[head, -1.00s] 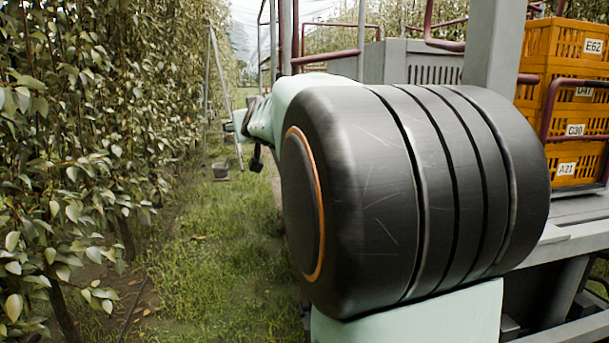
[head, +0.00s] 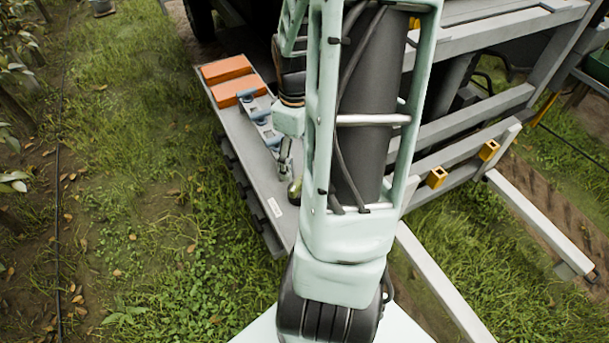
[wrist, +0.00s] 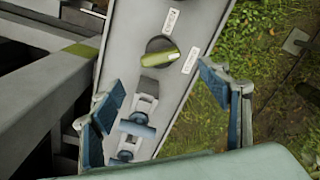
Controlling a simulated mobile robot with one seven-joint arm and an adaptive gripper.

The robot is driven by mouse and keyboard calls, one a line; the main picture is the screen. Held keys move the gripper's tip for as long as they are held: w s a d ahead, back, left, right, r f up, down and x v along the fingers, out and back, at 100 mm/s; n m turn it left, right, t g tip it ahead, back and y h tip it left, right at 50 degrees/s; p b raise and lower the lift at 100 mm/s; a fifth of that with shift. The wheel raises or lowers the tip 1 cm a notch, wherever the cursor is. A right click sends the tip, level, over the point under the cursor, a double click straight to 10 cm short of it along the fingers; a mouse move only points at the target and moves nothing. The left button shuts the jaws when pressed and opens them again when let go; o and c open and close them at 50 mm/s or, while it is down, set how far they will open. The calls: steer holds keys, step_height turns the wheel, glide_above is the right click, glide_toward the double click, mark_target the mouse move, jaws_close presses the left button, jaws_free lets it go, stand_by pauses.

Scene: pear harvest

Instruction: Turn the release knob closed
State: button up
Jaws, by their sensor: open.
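The release knob (wrist: 161,51) is a round dark dial with a yellow-green bar across it, set in a grey panel (wrist: 205,28) in the wrist view. Its bar lies tilted, right end higher. In the head view a small yellow-green part of the knob (head: 294,191) shows beside my arm, on the long grey panel. My gripper (wrist: 162,97) is open and empty, its blue-padded fingers spread on either side of the panel in the picture. The knob appears beyond the fingertips, apart from them. In the head view my gripper (head: 285,160) is small and partly hidden by my arm.
Blue-handled clamps (wrist: 138,125) sit on the panel near the knob, between the fingers in the picture. Two orange blocks (head: 226,68) lie at the panel's far end. Grey platform rails (head: 470,110) stand to the right. Grass (head: 150,200) lies open to the left.

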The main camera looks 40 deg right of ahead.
mark_target(297, 181)
step_height(297, 181, down, 10)
steer(key=shift+f+b, duration=0.15)
steer(key=shift+b, duration=0.4)
steer(key=c, duration=1.2)
steer(key=shift+o, duration=0.2)
steer(key=m+b, duration=0.1)
steer(key=m, duration=0.3)
steer(key=shift+w, duration=0.1)
steer(key=shift+m+b, duration=0.65)
steer(key=shift+m, duration=0.85)
